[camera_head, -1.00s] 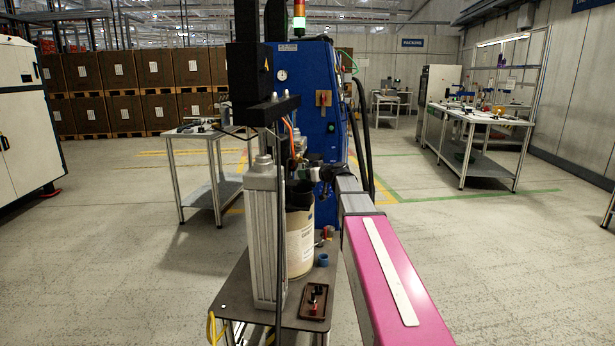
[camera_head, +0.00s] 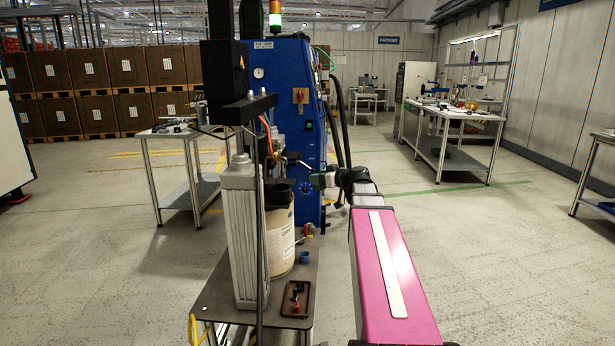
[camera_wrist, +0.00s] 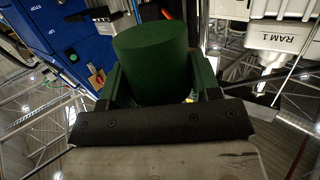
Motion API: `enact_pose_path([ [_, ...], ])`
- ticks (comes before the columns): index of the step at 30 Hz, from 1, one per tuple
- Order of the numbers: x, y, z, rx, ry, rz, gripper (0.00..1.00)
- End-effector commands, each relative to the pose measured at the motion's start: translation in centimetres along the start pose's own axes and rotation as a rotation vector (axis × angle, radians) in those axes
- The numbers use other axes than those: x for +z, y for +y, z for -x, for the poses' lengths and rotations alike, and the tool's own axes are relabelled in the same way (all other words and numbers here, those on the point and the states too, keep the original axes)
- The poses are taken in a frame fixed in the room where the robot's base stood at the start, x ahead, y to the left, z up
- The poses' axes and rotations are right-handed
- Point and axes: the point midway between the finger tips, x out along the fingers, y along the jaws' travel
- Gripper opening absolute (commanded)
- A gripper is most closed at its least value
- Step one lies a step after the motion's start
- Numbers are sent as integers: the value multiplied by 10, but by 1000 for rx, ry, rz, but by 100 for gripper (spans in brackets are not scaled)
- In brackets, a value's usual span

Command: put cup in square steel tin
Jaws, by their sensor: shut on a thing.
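My gripper (camera_wrist: 157,80) is shut on a dark green cylinder, which I take to be the cup (camera_wrist: 150,48). Its smooth round end faces the wrist camera, with a green finger on each side. In the head view my gripper (camera_head: 318,181) is small, at the end of my outstretched arm. It is in the air in front of the blue cabinet, to the right of the drum. Green shows at its tip, but the cup's outline is unclear there. I cannot make out a square steel tin in either view.
A steel stand (camera_head: 213,303) carries a tan drum (camera_head: 280,245), a grey column (camera_head: 240,230), a small blue ring (camera_head: 304,258) and a brown tray (camera_head: 297,299). The blue cabinet (camera_head: 300,120) stands behind. Workbenches (camera_head: 450,120) are at the right. Floor right of my arm is open.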

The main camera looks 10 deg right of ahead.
Motion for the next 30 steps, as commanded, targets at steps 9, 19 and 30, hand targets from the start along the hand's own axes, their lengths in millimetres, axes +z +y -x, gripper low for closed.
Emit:
enact_pose_path([
  [9,0,-7,-19,127,0,-25,31],
  [19,-32,-11,-54,410,3,-78,31],
  [30,-74,-21,-72,565,4,-110,31],
])
